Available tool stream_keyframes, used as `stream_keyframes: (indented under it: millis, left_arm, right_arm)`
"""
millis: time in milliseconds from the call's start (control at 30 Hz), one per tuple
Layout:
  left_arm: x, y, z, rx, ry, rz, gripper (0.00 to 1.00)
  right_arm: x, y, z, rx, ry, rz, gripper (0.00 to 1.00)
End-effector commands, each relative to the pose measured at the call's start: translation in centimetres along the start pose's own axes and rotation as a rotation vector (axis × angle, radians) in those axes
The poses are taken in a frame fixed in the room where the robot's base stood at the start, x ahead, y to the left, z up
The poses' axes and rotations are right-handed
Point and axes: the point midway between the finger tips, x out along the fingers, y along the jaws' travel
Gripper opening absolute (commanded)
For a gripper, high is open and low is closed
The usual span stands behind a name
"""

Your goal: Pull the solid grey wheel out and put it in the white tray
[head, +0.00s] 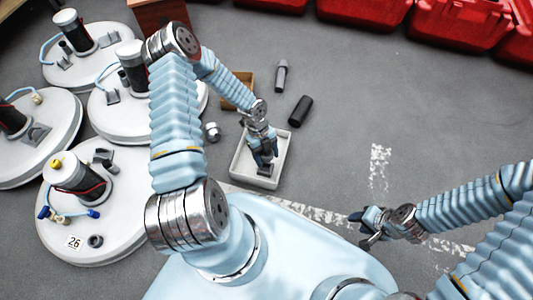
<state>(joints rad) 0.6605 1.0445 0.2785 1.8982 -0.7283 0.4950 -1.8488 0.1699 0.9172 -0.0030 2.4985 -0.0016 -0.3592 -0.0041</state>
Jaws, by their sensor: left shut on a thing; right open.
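The white tray (236,172) lies on the floor in the middle of the head view. My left gripper (265,163) reaches down over the tray and is shut on a small dark grey piece (265,170), which seems to be the grey wheel. The fingers hide much of it, and I cannot tell whether it touches the tray floor. My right gripper (366,228) is open and empty above the floor at the right, well apart from the tray.
Several round white scrubber tanks with black motors stand at the left; the nearest tank (125,225) bears the number 26 and a dark ring (95,241). A black cylinder (300,111), a grey bottle (281,76) and a brown box (238,88) are behind the tray. Red crates (460,25) line the back.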

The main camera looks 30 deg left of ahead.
Motion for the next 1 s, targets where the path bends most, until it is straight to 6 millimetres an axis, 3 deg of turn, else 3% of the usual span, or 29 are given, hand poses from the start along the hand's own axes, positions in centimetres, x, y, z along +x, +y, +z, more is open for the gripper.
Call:
stream_keyframes:
  millis: [500, 1000]
  left_arm:
    - [5.4, 0.0, 2.3, -0.001, -0.002, 0.000, 0.26]
    - [6.0, 0.0, 2.5, -0.001, -0.001, 0.000, 0.26]
  right_arm:
    - [4.0, 1.0, 0.3, -0.002, -0.010, -0.008, 0.43]
    - [4.5, 1.1, 0.4, -0.004, -0.014, -0.011, 0.43]
